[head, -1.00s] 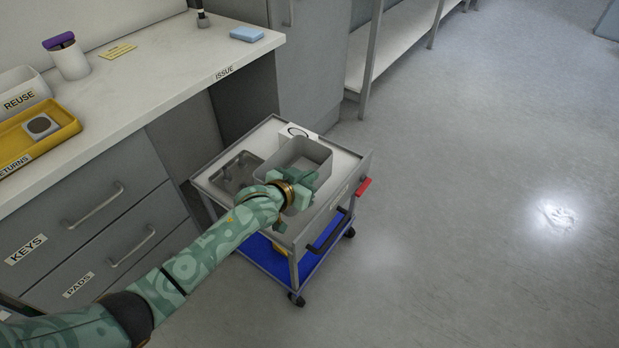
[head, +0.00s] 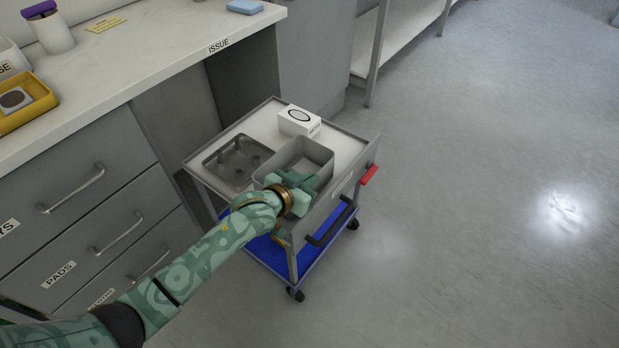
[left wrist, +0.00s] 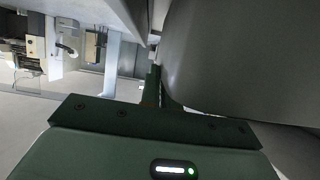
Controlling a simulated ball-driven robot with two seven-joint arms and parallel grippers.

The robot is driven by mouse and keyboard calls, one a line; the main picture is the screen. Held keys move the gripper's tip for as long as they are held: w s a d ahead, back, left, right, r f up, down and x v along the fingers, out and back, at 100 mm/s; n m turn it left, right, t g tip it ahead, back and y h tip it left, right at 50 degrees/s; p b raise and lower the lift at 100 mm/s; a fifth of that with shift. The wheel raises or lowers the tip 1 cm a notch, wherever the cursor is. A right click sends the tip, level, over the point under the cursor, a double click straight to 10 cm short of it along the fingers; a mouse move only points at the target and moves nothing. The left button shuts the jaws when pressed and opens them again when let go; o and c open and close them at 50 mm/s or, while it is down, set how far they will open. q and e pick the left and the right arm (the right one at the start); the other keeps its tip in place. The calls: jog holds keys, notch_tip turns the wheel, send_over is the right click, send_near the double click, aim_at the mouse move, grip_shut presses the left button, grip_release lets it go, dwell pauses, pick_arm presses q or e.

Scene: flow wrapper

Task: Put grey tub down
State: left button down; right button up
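The grey tub (head: 318,150) is an open, empty-looking rectangular box. It is level over the near right part of the trolley top (head: 352,146). I cannot tell whether its base touches the surface. My left gripper (head: 303,187) is at the tub's near wall and appears shut on it; the green fingers hide part of that wall. In the left wrist view, a large grey surface, likely the tub (left wrist: 240,55), fills the right side beside the gripper (left wrist: 155,88). My right gripper is not in view.
A shallow metal tray (head: 238,160) lies left of the tub on the trolley. A white box (head: 299,121) stands behind it. A red-tipped handle (head: 369,175) sticks out at the trolley's right. The counter (head: 150,70) is at the left; open floor is at the right.

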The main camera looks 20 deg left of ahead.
pick_arm(q)
jog(key=shift+f, duration=0.55)
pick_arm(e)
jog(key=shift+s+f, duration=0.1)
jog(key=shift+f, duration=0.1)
pick_arm(q)
jog(key=c, duration=1.6)
grip_release()
jog(key=shift+o, duration=0.2)
